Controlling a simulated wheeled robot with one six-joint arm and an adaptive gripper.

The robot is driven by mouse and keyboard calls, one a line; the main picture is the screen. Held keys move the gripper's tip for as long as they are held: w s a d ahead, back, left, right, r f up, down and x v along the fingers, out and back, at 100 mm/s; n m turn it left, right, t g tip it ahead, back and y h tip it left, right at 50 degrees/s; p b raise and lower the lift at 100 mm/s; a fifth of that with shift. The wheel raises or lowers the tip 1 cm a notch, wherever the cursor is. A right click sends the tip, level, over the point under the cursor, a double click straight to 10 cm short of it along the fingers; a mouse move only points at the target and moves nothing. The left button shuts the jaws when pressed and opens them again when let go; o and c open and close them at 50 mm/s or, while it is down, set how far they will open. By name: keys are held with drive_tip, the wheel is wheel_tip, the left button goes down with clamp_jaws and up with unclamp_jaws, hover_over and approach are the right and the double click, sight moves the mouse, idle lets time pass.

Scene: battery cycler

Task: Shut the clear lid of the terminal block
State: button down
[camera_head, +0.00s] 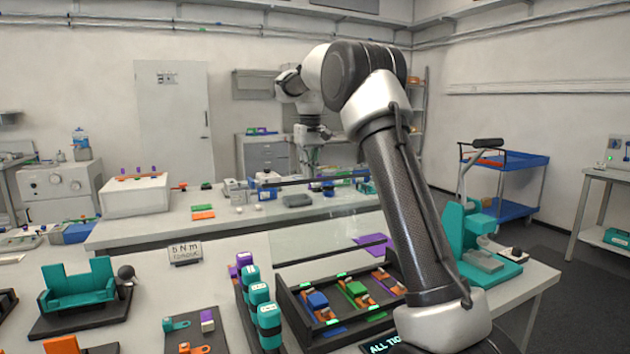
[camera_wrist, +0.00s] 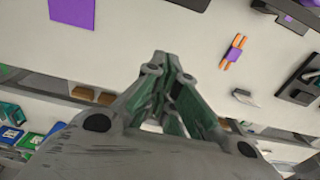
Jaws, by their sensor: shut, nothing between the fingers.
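The terminal block (camera_head: 287,303) looks like the dark open tray on the near bench, with blue, green and orange parts in its rows. Its clear lid (camera_head: 290,246) appears as a see-through panel standing up along the tray's far side, so it is open. My arm crosses in front of the lid's right part and the block's right end. My gripper (camera_wrist: 161,58) is shut and empty in the wrist view, over a pale surface. In the head view it hangs small and far back, beyond the lid; its fingertips are hard to make out there.
Teal cylinders (camera_head: 259,294) stand just left of the block. A teal fixture (camera_head: 470,245) stands to its right. The far bench (camera_head: 150,230) holds a white box and small parts. A purple-and-orange piece (camera_wrist: 234,50) shows in the wrist view.

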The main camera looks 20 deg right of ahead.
drive_tip(key=s, duration=0.1)
drive_tip(key=s+f, duration=0.1)
drive_tip(key=s, duration=0.1)
drive_tip(key=shift+s+f, duration=0.35)
drive_tip(key=shift+s, duration=0.05)
